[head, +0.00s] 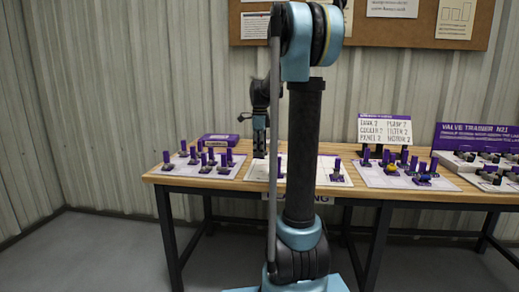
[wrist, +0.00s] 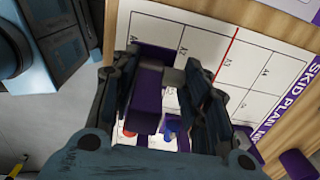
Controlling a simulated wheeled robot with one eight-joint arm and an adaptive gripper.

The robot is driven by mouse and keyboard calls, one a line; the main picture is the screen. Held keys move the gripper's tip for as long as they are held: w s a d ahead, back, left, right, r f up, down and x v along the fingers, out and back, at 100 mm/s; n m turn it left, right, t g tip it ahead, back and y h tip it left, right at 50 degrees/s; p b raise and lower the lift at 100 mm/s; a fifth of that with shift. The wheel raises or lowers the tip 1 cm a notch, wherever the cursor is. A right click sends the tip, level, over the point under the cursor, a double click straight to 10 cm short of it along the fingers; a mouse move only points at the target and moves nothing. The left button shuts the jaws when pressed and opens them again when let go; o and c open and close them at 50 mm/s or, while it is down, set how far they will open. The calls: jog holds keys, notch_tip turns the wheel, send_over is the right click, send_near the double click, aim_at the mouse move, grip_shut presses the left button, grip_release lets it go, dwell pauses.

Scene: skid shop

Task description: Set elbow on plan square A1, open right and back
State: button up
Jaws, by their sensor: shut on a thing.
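My gripper (wrist: 163,85) is shut on a part with a purple upright block (wrist: 147,103), taken to be the elbow. Its pipe body and openings are mostly hidden by the fingers, so I cannot tell which way it faces. The plan sheet (wrist: 200,43) lies below, a white grid with a red line across it. In the head view my gripper (head: 259,150) points down at the left part of the plan sheet (head: 255,172). I cannot tell whether the elbow touches the sheet.
A white mat (head: 178,176) with several purple-topped parts lies left, before a purple box (head: 218,140). Another mat (head: 372,178) with several parts lies right, near a list card (head: 385,130) and the valve trainer (head: 475,138). Purple-topped pieces (head: 336,166) stand at the sheet's right. My arm hides its middle.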

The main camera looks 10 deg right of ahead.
aim_at(260, 174)
jog(key=shift+f, duration=1.8)
jog(key=shift+f, duration=0.1)
jog(key=shift+f, duration=1.65)
jog(key=shift+f, duration=0.7)
jog(key=o, duration=1.2)
jog(key=shift+r, duration=0.6)
jog(key=shift+r, duration=3.5)
